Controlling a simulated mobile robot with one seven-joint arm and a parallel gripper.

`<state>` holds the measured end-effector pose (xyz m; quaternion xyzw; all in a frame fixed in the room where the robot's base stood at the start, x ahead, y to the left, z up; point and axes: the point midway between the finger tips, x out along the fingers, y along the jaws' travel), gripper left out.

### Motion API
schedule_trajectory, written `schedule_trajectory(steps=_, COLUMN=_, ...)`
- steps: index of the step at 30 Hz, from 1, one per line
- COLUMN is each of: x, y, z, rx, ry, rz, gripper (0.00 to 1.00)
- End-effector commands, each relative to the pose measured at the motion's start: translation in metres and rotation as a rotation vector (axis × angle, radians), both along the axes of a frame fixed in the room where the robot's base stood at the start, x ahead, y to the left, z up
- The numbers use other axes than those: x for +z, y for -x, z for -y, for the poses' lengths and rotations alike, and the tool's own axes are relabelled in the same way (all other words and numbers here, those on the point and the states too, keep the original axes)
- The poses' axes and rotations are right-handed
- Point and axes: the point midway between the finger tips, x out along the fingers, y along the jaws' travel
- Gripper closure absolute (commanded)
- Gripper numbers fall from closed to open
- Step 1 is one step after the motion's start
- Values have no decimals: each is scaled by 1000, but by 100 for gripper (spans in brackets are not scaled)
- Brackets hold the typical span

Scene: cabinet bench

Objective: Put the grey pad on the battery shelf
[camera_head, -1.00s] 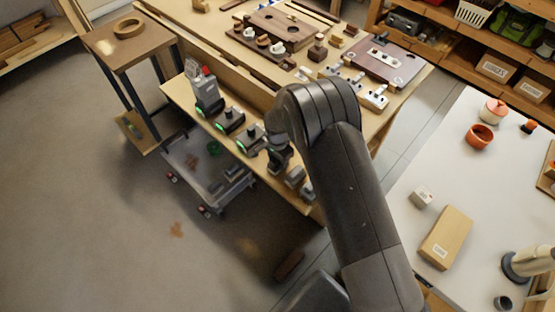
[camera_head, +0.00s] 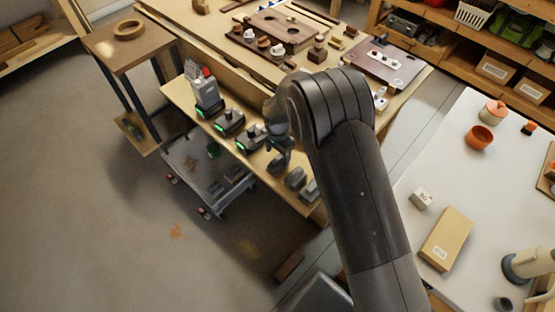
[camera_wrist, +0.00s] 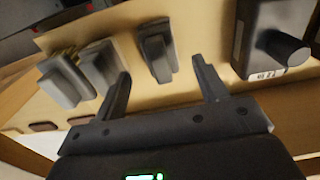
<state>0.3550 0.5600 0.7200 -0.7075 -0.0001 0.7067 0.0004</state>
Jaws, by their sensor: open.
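The battery shelf (camera_head: 176,92) is the low wooden ledge along the front of the bench. Several grey blocks lie on it. One grey block (camera_wrist: 157,52) stands ahead of and between my fingers in the wrist view. Two more, a left block (camera_wrist: 66,82) and one beside it (camera_wrist: 101,66), lie to its left. I cannot tell which one is the grey pad. My gripper (camera_wrist: 164,82) is open and empty, its fingers pointing at the shelf. In the head view my gripper (camera_head: 281,158) is over the shelf, partly hidden by my arm.
A dark unit with a round knob (camera_wrist: 270,40) is close to my right finger. Chargers with green lights (camera_head: 229,122) stand further left on the shelf. A grey cart (camera_head: 200,175) is below it. A white table (camera_head: 455,185) is at right. Open floor lies at left.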

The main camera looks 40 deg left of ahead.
Motion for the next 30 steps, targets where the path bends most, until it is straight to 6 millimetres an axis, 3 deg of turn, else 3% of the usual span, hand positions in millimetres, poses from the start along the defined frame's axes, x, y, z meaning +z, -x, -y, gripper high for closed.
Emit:
schedule_trajectory(steps=3, x=27, y=0, z=0, rx=0, ry=-2, rz=1, gripper=33)
schedule_trajectory(steps=9, x=57, y=0, z=0, rx=0, ry=1, rz=0, gripper=33)
schedule_trajectory(steps=23, x=72, y=-4, z=4, rx=-2, ry=-3, rz=1, gripper=33)
schedule_trajectory(steps=26, x=93, y=-18, z=17, rx=-7, ry=-17, rz=6, gripper=33)
schedule_trajectory(steps=30, x=145, y=-53, z=57, rx=-15, ry=-53, rz=24, gripper=33)
